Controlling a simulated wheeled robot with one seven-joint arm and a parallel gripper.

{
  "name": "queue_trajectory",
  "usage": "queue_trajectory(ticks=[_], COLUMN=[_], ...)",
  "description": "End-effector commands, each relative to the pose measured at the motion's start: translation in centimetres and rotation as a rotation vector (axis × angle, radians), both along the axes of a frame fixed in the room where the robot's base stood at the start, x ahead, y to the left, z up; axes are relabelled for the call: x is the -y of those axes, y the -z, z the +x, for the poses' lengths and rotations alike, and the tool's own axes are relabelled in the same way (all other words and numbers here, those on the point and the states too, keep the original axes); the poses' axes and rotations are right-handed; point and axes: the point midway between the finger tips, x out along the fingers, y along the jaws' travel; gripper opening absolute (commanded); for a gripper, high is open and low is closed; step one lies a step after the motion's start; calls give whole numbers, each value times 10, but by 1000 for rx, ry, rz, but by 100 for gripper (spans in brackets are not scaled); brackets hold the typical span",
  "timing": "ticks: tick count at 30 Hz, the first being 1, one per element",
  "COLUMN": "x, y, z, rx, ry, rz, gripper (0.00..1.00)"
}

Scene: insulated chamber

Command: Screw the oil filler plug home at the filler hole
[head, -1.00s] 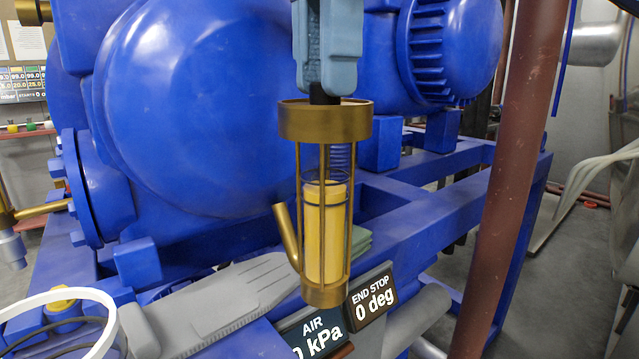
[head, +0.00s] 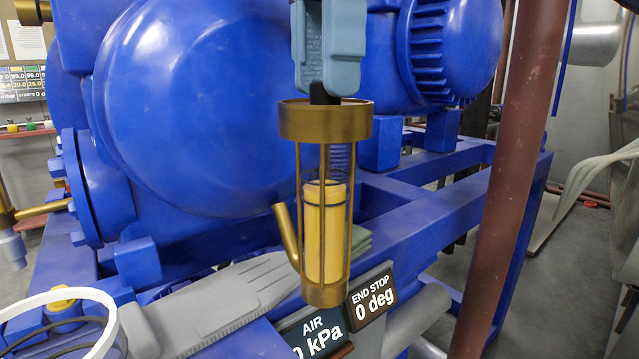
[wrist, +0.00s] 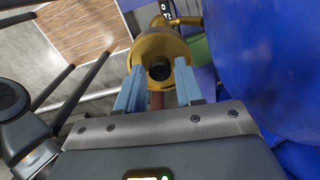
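A brass-ringed cage tool (head: 326,122) hangs upright under my gripper (head: 328,88), with a yellow cylinder (head: 326,232) and a spring inside. Its black stem rises to the fingertips. In the wrist view my gripper's fingers (wrist: 159,80) stand apart on either side of the dark round stem end (wrist: 160,72), above the brass ring (wrist: 176,48). A gap seems to show between fingers and stem. A yellow cap (head: 62,298) sits on a blue boss at lower left; I cannot tell whether it is the oil filler plug. No filler hole is clearly visible.
A large blue machine body (head: 200,100) stands close behind the tool on a blue frame (head: 425,220). Two displays, AIR (head: 315,332) and END STOP 0 deg (head: 372,292), stand below. A brown-red post (head: 515,170) is on the right. A white ring (head: 60,293) is at lower left.

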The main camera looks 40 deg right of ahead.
Motion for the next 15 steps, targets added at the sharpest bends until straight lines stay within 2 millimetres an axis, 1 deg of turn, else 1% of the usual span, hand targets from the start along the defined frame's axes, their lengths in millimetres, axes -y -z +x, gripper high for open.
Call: queue_trajectory(ticks=[5,15], x=[0,0], y=[-8,-39], z=[0,0], rx=[0,0], ry=[0,-1], rz=[0,0], gripper=[36,36])
